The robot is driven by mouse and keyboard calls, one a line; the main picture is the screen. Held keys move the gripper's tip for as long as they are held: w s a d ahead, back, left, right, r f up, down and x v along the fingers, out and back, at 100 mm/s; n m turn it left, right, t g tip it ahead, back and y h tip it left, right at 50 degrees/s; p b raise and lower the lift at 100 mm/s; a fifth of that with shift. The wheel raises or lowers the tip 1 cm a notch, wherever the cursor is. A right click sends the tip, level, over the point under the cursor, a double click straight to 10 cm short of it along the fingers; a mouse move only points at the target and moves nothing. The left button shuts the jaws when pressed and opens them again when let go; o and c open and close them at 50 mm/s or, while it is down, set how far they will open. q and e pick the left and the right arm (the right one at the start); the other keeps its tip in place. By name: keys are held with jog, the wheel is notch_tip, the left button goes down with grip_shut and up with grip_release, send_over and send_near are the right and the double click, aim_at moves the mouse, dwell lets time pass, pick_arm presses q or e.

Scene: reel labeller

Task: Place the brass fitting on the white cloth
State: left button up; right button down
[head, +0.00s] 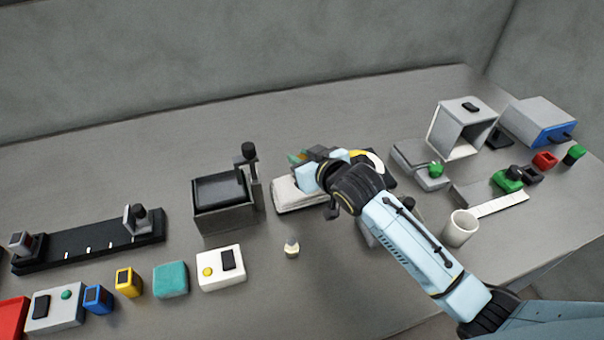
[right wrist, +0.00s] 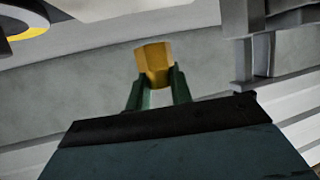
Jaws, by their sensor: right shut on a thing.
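The brass fitting (right wrist: 154,64) is a gold-coloured, faceted piece, held between the tips of my right gripper's two dark green fingers (right wrist: 158,88) in the right wrist view. In the head view my right gripper (head: 299,157) is at the white cloth (head: 291,200), over its far side; the fitting cannot be made out clearly there. The cloth is a folded pale pad on the table, partly hidden by my right wrist. Whether the fitting touches the cloth cannot be told. My left gripper is not in view.
A dark open-topped box with a post (head: 225,218) stands just left of the cloth. A small cream-topped piece (head: 292,249) stands in front. A white and yellow ring (head: 376,161) lies behind my wrist. A white cup (head: 460,229) is at right. Bare table lies behind the cloth.

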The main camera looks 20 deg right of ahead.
jog(key=shift+f+b, duration=0.35)
jog(key=shift+f, duration=1.7)
jog(key=shift+f, duration=0.1)
jog(key=c, duration=1.3)
grip_release()
jog(key=shift+f, duration=0.1)
jog(key=shift+o, duration=0.2)
jog(key=shift+r, duration=0.2)
jog(key=p+v, duration=0.1)
jog(key=v, duration=1.1)
jog(key=shift+p, duration=0.3)
